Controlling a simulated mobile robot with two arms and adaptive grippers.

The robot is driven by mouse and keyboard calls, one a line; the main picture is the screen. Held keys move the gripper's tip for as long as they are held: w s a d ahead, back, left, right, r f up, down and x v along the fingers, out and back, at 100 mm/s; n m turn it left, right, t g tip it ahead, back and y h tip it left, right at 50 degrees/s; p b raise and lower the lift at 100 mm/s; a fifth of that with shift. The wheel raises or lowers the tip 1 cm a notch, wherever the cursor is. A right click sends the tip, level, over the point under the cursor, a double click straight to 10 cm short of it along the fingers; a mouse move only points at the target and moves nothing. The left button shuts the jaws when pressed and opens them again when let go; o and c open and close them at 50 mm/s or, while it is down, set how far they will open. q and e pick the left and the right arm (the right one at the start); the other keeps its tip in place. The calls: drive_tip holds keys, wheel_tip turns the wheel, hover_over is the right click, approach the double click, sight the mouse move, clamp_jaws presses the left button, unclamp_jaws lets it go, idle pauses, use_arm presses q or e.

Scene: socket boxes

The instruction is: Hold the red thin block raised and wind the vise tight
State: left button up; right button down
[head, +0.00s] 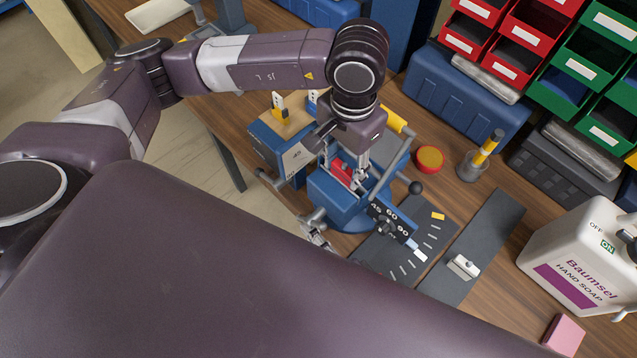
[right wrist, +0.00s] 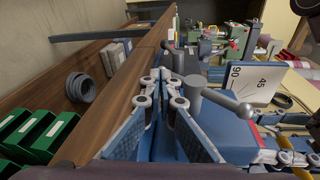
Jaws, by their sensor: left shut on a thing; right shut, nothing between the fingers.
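The blue vise (head: 330,196) stands near the table's front edge in the head view. The red thin block (head: 341,171) shows at its jaws, partly hidden by my left gripper (head: 357,180), which is shut on it from above. I cannot tell the gap between the block and the vise jaws. My right gripper (head: 320,240) is shut and empty, low at the vise's near side, beside a grey handle (head: 312,218). In the right wrist view its fingers (right wrist: 163,82) are together, and the grey bar handle (right wrist: 225,101) lies just right of them, apparently not gripped.
A lever with a black ball (head: 415,188) sticks out right of the vise. An angle plate (head: 391,225) marked 45, 60, 90 is in front. A red-orange round tin (head: 430,159), a pen cup (head: 470,168) and a soap bottle (head: 575,255) stand to the right.

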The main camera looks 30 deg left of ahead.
drive_tip(key=shift+w+a, duration=0.25)
drive_tip(key=shift+a, duration=0.45)
idle(1.1)
